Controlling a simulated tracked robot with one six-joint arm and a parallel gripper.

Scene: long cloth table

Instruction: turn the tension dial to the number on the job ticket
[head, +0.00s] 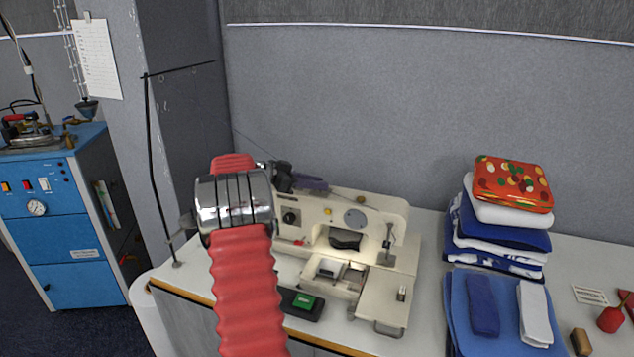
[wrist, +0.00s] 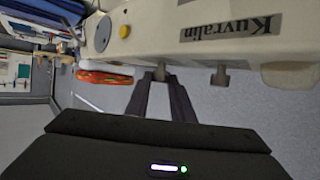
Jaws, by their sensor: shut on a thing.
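A cream sewing machine (head: 385,222) stands on the table; its "Kuvralin" label (wrist: 232,25) shows in the wrist view. My gripper (head: 324,188) is at the machine's top edge, left of its middle. In the wrist view its two dark fingers (wrist: 160,83) are shut on a small grey-brown knob (wrist: 160,73) on that edge. A second similar knob (wrist: 220,76) is beside it. A black round dial (head: 291,217) is on the machine's front; its numbers are too small to read. I cannot tell which is the tension dial. A printed white sheet (head: 97,58) hangs on the pillar; its writing is unreadable.
Folded cloths (head: 498,235) with a red patterned cushion (head: 512,184) on top stand right of the machine. A grey partition is close behind.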

